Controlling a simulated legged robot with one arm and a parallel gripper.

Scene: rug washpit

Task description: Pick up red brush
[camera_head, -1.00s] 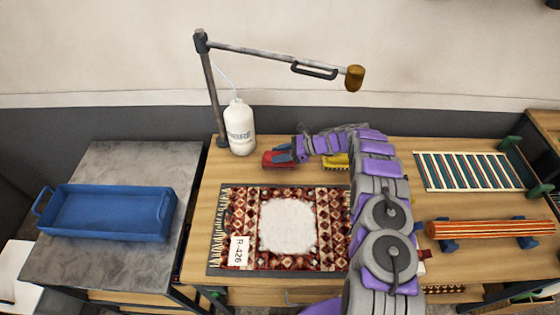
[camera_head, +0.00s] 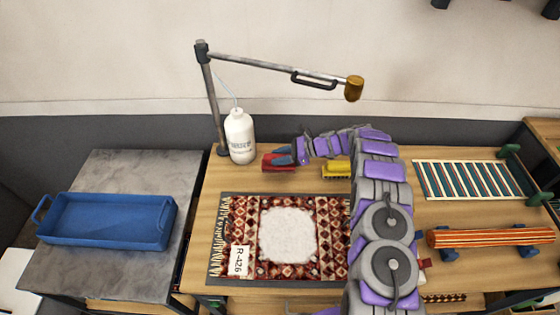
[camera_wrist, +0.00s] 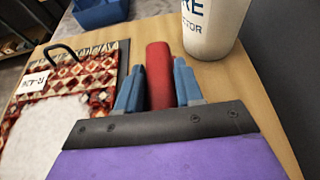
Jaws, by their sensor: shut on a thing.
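The red brush (camera_head: 275,163) is at the back of the wooden table, right of the white bottle, in the head view. My gripper (camera_head: 284,156) is shut on it from above, with its blue fingers partly hiding it. In the wrist view the red brush (camera_wrist: 160,72) stands out between the two blue fingertips of my gripper (camera_wrist: 158,82). The brush looks slightly off the tabletop, but the gap is hard to judge.
The white bottle (camera_head: 240,138) stands close left of the brush, with a lamp-like arm (camera_head: 270,60) above. A yellow brush (camera_head: 337,170) lies just right. A patterned rug (camera_head: 235,215) lies in front. A blue tray (camera_head: 105,220) is on the grey table.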

